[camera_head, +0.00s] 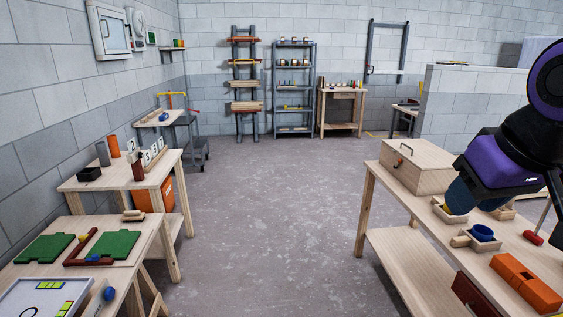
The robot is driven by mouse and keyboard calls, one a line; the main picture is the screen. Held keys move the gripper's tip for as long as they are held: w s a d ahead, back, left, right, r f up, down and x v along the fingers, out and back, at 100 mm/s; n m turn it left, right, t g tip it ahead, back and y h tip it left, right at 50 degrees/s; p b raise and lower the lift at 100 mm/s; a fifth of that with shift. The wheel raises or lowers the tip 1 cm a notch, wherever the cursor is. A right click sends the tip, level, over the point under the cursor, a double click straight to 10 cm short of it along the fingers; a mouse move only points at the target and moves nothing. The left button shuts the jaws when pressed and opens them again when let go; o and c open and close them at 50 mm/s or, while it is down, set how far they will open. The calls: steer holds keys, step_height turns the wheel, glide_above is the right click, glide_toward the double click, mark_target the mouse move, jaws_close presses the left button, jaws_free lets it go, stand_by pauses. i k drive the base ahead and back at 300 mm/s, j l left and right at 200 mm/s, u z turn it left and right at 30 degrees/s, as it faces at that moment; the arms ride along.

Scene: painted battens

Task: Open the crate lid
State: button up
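The crate (415,173) is a pale wooden box at the far end of the right-hand workbench. Its lid (422,153) lies flat on top and looks closed. At that end, dark blue parts of my gripper (474,198) hang over the small trays just right of the crate. Its fingertips are not clear, so I cannot tell whether it is open or shut. I see nothing held in it.
The right workbench (400,206) also carries a blue cup (482,232) in a small tray and an orange block (526,282). Benches with loose parts line the left side. The concrete floor (270,220) between is clear. Shelves stand at the back wall.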

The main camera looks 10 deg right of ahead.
mark_target(425, 155)
steer(key=i, duration=1.8)
steer(key=i+z, duration=0.25)
steer(key=i, duration=0.25)
steer(key=i+j+z, duration=0.3)
steer(key=i, duration=0.15)
steer(key=i+j+z, duration=0.25)
steer(key=i, duration=0.2)
